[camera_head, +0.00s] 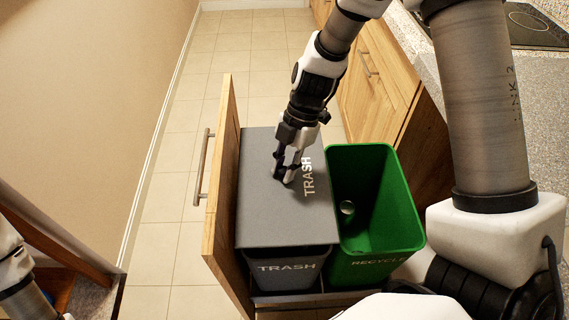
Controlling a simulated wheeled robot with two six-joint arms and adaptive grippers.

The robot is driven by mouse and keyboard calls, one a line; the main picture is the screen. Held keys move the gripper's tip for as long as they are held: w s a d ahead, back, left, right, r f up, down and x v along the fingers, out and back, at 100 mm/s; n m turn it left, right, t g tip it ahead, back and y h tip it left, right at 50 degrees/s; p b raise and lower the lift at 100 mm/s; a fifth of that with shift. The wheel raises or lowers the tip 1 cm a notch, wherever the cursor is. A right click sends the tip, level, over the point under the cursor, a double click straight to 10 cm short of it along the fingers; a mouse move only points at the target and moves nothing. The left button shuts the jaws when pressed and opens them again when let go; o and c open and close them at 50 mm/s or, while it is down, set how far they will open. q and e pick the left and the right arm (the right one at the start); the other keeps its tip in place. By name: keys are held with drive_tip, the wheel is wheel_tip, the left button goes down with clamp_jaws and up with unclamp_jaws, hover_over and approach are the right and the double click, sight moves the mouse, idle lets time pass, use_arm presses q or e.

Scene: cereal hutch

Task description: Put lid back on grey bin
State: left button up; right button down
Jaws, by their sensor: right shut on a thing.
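The grey bin (288,272), marked TRASH, stands in the pulled-out drawer. Its grey lid (262,215), also marked TRASH, lies over the top of the bin and covers its opening. From this view I cannot tell whether the lid is fully seated. My right gripper (284,178) points down at the lid's middle, with its fingertips at the lid's top and shut on the lid; the grip point itself is hard to make out. My left gripper is out of view; only part of my left arm shows at the lower left.
The green recycle bin (403,222) stands open right beside the grey bin, with a small round thing (347,208) inside. The wooden drawer front (222,190) with its handle (202,167) rises on the left. A counter and cabinets line the right. Tiled floor (165,200) is clear on the left.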

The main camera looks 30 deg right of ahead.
wheel_tip(320, 180, down, 4)
drive_tip(key=shift+f+b, duration=0.25)
drive_tip(key=shift+b, duration=0.8)
drive_tip(key=shift+f+b, duration=1.2)
drive_tip(key=shift+b, duration=0.1)
drive_tip(key=shift+b, duration=0.5)
drive_tip(key=shift+f+b, duration=0.1)
drive_tip(key=shift+b, duration=0.3)
drive_tip(key=shift+b, duration=0.3)
idle(0.5)
